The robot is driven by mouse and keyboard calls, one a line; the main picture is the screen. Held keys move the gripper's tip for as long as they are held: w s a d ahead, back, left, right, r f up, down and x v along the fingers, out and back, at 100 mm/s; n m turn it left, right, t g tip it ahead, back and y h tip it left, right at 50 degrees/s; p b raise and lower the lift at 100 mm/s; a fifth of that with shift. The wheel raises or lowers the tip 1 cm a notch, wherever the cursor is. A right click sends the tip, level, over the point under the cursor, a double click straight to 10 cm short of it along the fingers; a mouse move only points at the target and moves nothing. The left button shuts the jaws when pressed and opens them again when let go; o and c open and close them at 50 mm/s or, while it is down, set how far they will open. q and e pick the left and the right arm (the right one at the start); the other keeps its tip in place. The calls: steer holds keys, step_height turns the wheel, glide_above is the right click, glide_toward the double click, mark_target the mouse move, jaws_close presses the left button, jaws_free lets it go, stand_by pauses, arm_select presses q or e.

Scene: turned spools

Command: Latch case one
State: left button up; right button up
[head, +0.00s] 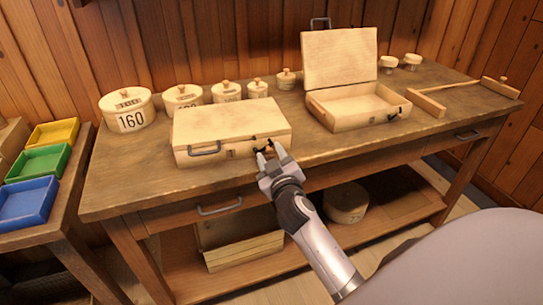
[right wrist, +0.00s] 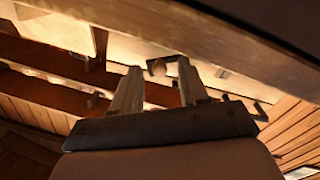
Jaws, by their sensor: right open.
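A closed wooden case (head: 230,122) lies flat on the workbench, lid down, with a grey handle (head: 204,150) on its front. A small dark latch (head: 263,146) shows at the right of its front face. My right gripper (head: 271,152) is open at that front right part, fingertips close to the latch; I cannot tell whether they touch. A second wooden case (head: 352,106) stands open to the right, lid raised. My left gripper is out of view.
Several round lidded boxes (head: 128,112) stand behind the closed case. A wooden bar piece (head: 462,87) lies at the bench's right. Yellow, green and blue trays (head: 40,162) are on a left side table. Bare bench top (head: 130,180) lies left of the case.

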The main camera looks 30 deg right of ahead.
mark_target(258, 138)
jaws_close()
steer(key=shift+r+n, duration=0.15)
steer(key=shift+n, duration=0.15)
steer(key=shift+a+r+n+p, duration=0.15)
steer(key=shift+n+p, duration=0.1)
steer(key=shift+n, duration=0.25)
steer(key=shift+d+r+n+p, duration=0.1)
steer(key=shift+n+p, duration=0.15)
steer(key=shift+n, duration=0.25)
steer(key=n, duration=0.2)
steer(key=r+n+p, duration=0.1)
steer(key=shift+w+a, duration=0.1)
steer(key=shift+a, duration=0.2)
steer(key=n, duration=0.3)
steer(key=shift+w+a+r+p, duration=0.1)
steer(key=shift+a+r+p, duration=0.15)
steer(key=shift+p, duration=0.15)
steer(key=shift+w+a+r+n+p, duration=0.1)
steer(key=shift+a+n+p, duration=0.15)
steer(key=shift+n, duration=0.65)
steer(key=shift+w+a+r+n+p, duration=0.1)
steer(key=shift+a+n+p, duration=0.1)
steer(key=shift+n, duration=0.7)
